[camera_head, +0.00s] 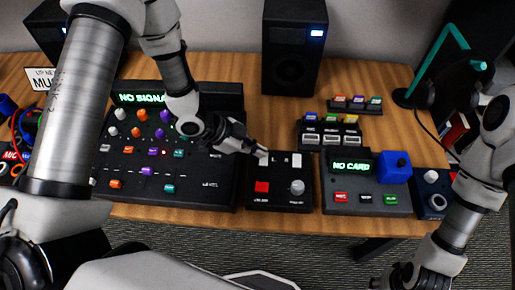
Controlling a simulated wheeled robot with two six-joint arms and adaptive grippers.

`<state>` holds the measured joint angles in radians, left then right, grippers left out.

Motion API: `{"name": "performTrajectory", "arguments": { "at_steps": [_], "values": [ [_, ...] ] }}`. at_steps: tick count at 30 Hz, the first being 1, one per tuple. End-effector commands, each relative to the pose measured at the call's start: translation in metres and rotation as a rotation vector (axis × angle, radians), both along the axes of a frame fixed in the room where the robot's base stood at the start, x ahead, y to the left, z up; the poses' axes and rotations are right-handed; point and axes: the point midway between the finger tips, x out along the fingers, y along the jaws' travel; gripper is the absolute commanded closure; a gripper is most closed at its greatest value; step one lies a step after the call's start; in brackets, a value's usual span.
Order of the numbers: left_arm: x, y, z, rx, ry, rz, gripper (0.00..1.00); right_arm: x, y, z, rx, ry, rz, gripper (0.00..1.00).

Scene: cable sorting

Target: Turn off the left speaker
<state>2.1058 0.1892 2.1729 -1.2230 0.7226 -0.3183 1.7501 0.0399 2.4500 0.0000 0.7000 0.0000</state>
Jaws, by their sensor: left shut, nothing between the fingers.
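A small black control box (279,201) sits on the wooden desk, with a red button (262,187), a grey knob (297,187) and white switches. One white switch (297,160) shows clearly; the other (264,158) is at my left fingertips. My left gripper (260,150) is shut and empty at the box's back left edge; I cannot tell if it touches the switch. The left speaker (45,28) is partly hidden by my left arm, and a small light shows on it. The right speaker (293,60) has a lit blue light. My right gripper (402,277) is at the bottom edge, its fingers unclear.
A large mixer (222,180) reading "NO SIGNAL" stands left of the box. A card reader (367,203) reading "NO CARD" stands close on the right. Coloured cards in a holder (330,133) lie behind it. Headphones hang on a teal stand (403,98) at the right.

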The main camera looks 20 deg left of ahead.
Motion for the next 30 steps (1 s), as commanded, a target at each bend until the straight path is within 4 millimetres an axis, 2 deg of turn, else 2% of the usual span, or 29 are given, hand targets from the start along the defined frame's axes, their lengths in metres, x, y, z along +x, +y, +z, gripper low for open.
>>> {"name": "performTrajectory", "arguments": {
  "at_steps": [9,20,30],
  "values": [
    [-0.001,0.0,-0.003,0.001,0.003,0.0,1.0,0.0,0.0,0.0,0.0,0.0,0.0,0.6],
    [-0.015,-0.004,0.0,0.001,0.004,0.0,1.0,0.0,0.0,-0.001,0.0,0.0,0.0,0.6],
    [-0.014,-0.004,0.005,0.001,0.002,0.0,1.0,0.0,0.0,0.003,0.0,0.0,0.0,0.6]
  ]
}}
